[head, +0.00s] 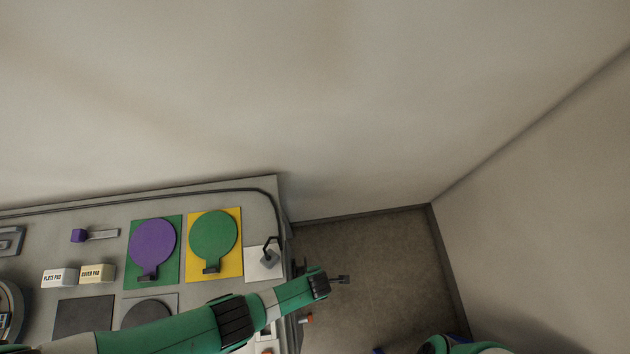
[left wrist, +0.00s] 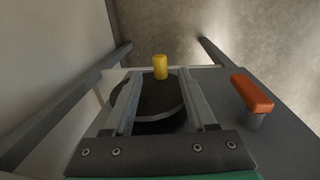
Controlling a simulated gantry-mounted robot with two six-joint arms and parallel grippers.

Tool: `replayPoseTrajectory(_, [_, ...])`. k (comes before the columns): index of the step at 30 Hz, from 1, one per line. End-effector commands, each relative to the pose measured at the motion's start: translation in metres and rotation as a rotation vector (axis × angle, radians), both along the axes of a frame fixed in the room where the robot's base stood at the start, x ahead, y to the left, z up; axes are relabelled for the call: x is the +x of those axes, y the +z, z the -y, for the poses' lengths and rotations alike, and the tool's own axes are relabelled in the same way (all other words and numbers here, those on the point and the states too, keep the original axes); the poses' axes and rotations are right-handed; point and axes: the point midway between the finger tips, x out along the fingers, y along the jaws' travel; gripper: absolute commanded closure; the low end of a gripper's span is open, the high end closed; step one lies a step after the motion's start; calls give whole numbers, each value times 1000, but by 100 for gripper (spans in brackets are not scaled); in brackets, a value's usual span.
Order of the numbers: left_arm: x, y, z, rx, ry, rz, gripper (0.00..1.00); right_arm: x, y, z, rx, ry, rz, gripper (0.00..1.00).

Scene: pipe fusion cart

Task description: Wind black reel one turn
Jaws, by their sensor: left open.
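The black reel (left wrist: 158,101) shows in the left wrist view as a dark round disc, partly hidden behind my gripper's fingers. A yellow knob (left wrist: 160,67) stands up at its far edge. My left gripper (left wrist: 161,76) is open, with its fingers spread over the reel and the knob between and just beyond the tips. I cannot tell whether the fingers touch anything. In the head view my left gripper (head: 341,279) reaches past the right edge of the cart. The reel cannot be made out clearly there. My right gripper is not in view.
An orange handle (left wrist: 252,93) stands right of the reel. The cart top (head: 105,211) carries a purple paddle (head: 153,243), a green paddle (head: 213,233), a white pad box (head: 60,277) and a cream one (head: 97,273). Open floor (head: 385,260) lies right of the cart, before the walls.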

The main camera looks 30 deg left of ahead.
Motion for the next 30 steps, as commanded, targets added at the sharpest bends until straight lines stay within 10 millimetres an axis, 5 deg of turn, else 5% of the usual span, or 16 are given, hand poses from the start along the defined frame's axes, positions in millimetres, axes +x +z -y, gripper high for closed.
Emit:
replayPoseTrajectory(1, [-1, 26, 1, -1, -1, 1, 43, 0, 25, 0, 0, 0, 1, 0])
replayPoseTrajectory(3, [-2, 41, 2, -1, -1, 1, 43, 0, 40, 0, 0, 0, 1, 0])
replayPoseTrajectory(11, [-5, 75, 4, 1, 0, -1, 43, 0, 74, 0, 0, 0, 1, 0])
replayPoseTrajectory(23, [-6, 76, 5, 0, 0, -1, 43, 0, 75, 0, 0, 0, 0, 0])
replayPoseTrajectory(30, [18, 64, -10, -108, -3, -169, 43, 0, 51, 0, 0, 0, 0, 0])
